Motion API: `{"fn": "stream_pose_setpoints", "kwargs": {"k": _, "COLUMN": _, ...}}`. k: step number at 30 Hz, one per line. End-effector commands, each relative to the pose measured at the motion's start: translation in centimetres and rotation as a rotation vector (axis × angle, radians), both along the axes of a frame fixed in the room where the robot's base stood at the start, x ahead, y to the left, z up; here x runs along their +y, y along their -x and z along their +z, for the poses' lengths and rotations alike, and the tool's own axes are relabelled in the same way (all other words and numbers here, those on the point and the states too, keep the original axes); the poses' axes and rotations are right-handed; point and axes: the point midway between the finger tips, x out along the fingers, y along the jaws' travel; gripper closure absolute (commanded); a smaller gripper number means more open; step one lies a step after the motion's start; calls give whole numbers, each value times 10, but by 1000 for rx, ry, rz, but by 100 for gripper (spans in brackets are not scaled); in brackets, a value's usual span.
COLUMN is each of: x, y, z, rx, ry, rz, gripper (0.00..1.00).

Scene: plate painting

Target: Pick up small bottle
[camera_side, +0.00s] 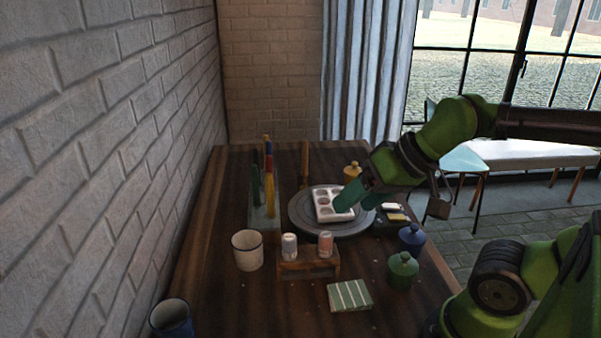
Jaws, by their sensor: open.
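Two small bottles stand upright on a low wooden stand (309,268) near the middle of the table. The left one is whitish (289,247) and the right one is pinkish (326,244). My gripper (347,197) hangs over the right part of a round grey turntable (300,222), beside a white palette (325,207), behind and to the right of the bottles. It is open and apart from both bottles. Its fingertips are small and dark in this view, and the arm hides part of the turntable's right side.
A white mug (247,250) stands left of the stand, and a blue cup (172,319) is at the front left. Green (402,271), blue (412,239) and yellow (352,171) lidded jars stand right and behind. A striped cloth (349,296) lies in front. Tall coloured sticks (269,185) stand at back left.

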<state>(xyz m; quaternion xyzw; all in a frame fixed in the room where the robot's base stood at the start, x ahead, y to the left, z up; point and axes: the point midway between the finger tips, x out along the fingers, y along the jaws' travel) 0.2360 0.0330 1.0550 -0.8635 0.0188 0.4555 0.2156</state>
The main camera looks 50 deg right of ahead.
Motion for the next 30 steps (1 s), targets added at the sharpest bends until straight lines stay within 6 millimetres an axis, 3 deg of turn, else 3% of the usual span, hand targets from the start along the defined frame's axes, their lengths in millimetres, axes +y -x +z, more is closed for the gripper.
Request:
{"fn": "stream_pose_setpoints", "kwargs": {"k": 8, "x": 3, "y": -10, "z": -10, "rx": 63, "ry": 5, "rz": 15, "gripper": 36}}
{"fn": "stream_pose_setpoints", "kwargs": {"k": 21, "x": 7, "y": -118, "z": -18, "rx": 386, "ry": 230, "rz": 240, "gripper": 36}}
{"fn": "stream_pose_setpoints", "kwargs": {"k": 25, "x": 4, "y": -137, "z": -13, "rx": 430, "ry": 285, "rz": 287, "gripper": 36}}
{"fn": "stream_pose_setpoints", "kwargs": {"k": 28, "x": 1, "y": -138, "z": -5, "rx": 436, "ry": 307, "rz": 307, "gripper": 36}}
{"fn": "stream_pose_setpoints", "kwargs": {"k": 30, "x": 1, "y": -136, "z": -13, "rx": 449, "ry": 309, "rz": 316, "gripper": 36}}
